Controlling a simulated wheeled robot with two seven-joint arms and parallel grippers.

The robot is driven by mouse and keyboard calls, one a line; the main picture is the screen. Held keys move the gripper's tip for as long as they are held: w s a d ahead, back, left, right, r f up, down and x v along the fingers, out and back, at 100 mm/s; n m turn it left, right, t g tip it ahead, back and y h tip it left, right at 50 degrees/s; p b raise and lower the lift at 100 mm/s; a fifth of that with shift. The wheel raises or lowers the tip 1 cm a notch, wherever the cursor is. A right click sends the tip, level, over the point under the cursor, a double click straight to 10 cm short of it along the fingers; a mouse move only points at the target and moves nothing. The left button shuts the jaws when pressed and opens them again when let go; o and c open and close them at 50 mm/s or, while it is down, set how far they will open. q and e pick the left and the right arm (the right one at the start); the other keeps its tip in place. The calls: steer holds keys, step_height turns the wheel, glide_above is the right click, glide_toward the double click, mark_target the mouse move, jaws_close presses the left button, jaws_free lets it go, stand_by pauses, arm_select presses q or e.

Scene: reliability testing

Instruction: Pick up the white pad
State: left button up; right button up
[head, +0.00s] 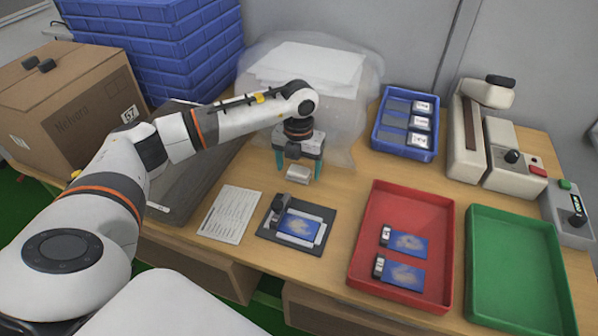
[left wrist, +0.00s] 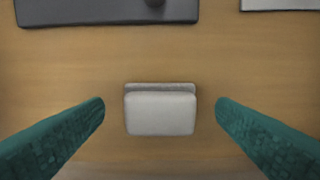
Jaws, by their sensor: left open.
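The white pad (head: 299,174) lies on the wooden table, behind the dark fixture plate. In the left wrist view the pad (left wrist: 160,112) is a small pale block with a grey strip along its upper edge. My left gripper (head: 299,167) points down over it with its teal fingers apart. In the left wrist view the fingers of the left gripper (left wrist: 160,114) stand on either side of the pad, with bare table between each finger and the pad. The right gripper is not in view.
A dark fixture (head: 263,226) with a blue card is in front of the pad, beside a paper sheet (head: 229,214). A red tray (head: 405,201), green tray (head: 515,262) and blue bin (head: 378,138) are to the right. A plastic-wrapped white stack (head: 305,65) stands close behind.

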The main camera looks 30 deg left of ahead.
mark_target(298, 171)
arm_select(q)
steer(key=shift+f, duration=0.45)
steer(key=shift+c, duration=0.2)
steer(key=c, duration=1)
steer(key=shift+r, duration=0.15)
step_height(298, 171, up, 18)
steer(key=shift+f, duration=0.1)
